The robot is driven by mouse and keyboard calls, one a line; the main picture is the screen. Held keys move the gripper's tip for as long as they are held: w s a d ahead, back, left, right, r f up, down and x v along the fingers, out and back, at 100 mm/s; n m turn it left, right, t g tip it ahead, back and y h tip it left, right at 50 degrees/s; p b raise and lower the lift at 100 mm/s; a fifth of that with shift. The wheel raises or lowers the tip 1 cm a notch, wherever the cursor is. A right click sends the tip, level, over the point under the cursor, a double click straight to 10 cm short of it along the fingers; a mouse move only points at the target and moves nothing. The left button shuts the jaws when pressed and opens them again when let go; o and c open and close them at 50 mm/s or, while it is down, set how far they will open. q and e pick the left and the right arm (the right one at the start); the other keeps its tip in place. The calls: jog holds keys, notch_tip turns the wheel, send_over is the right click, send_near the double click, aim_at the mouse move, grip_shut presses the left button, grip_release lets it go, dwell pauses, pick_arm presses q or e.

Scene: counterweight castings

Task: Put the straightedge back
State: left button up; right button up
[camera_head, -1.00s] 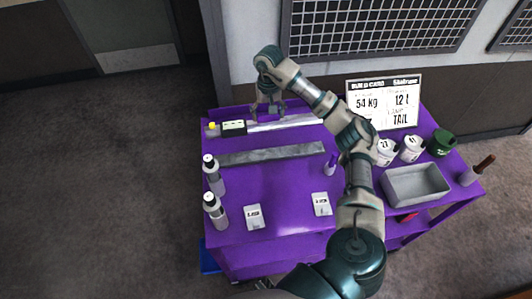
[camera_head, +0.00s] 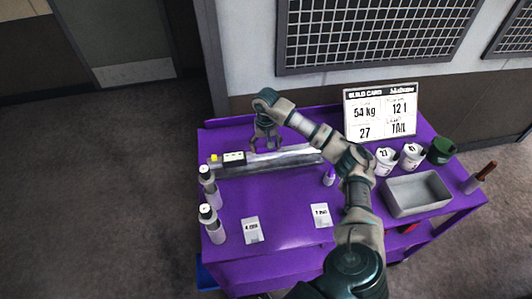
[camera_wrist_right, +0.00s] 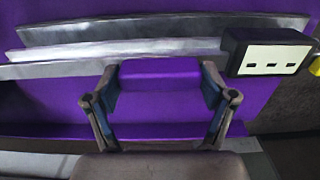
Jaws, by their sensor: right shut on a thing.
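The straightedge is a long, pale metal strip (camera_head: 298,153) lying across the back of the purple cart; it also shows in the right wrist view (camera_wrist_right: 170,47). My right gripper (camera_head: 265,147) reaches down onto it from the back and is shut on it; its two fingers (camera_wrist_right: 160,72) show in the wrist view. A black block with a pale label (camera_head: 233,158) and a yellow end sits at the strip's left part, to the right of the fingers in the wrist view (camera_wrist_right: 265,55). My left gripper is not in view.
A darker grey bar (camera_head: 265,168) lies just in front of the strip, very close. Bottles (camera_head: 212,224) stand at the left edge. A build card (camera_head: 381,114), white tubs (camera_head: 386,161) and a grey tray (camera_head: 418,194) stand to the right.

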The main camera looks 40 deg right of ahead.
aim_at(266, 152)
notch_tip(266, 152, down, 3)
jog(key=shift+s+f, duration=0.1)
jog(key=shift+d, duration=0.1)
jog(key=o, duration=1.6)
jog(key=shift+f, duration=0.1)
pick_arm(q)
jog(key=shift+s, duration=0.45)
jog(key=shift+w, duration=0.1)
pick_arm(e)
notch_tip(266, 152, up, 11)
jog(key=shift+r, duration=0.5)
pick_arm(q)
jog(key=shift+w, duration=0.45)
